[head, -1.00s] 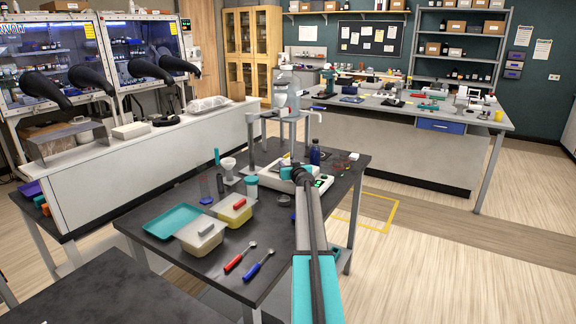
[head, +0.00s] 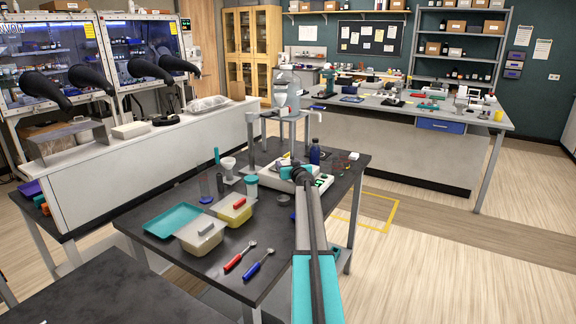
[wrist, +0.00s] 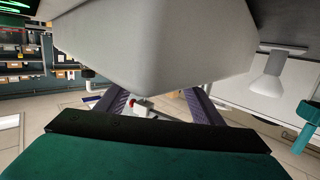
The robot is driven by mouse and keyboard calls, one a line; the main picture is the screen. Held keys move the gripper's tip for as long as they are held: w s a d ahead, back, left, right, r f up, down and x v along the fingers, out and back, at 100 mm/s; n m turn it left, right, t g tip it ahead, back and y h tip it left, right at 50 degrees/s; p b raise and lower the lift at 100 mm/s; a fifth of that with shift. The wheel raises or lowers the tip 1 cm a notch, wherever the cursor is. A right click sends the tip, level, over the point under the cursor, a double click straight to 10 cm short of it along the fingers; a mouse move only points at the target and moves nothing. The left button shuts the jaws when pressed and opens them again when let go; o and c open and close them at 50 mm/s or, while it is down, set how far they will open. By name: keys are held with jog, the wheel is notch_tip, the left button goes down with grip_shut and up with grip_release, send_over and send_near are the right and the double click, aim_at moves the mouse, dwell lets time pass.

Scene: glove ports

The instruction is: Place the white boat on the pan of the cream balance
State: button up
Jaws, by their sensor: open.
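The cream balance (head: 276,184) stands on the dark table in the head view, its green display at its right end. My arm reaches over it and hides part of it. In the wrist view my gripper (wrist: 158,102) has its two dark fingers spread apart. I cannot make out the white boat or the balance's pan in the head view.
Left of the balance are a white funnel (head: 228,163), a teal-lidded jar (head: 251,182), tubs and a teal tray (head: 172,221). A blue bottle (head: 315,152) and a metal stand (head: 281,116) are behind it. Red and blue scoops (head: 258,265) lie near the front edge.

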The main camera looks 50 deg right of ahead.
jog(key=shift+b+v, duration=0.5)
jog(key=shift+v, duration=1.15)
jog(key=shift+b+v, duration=1)
jog(key=shift+v, duration=3.4)
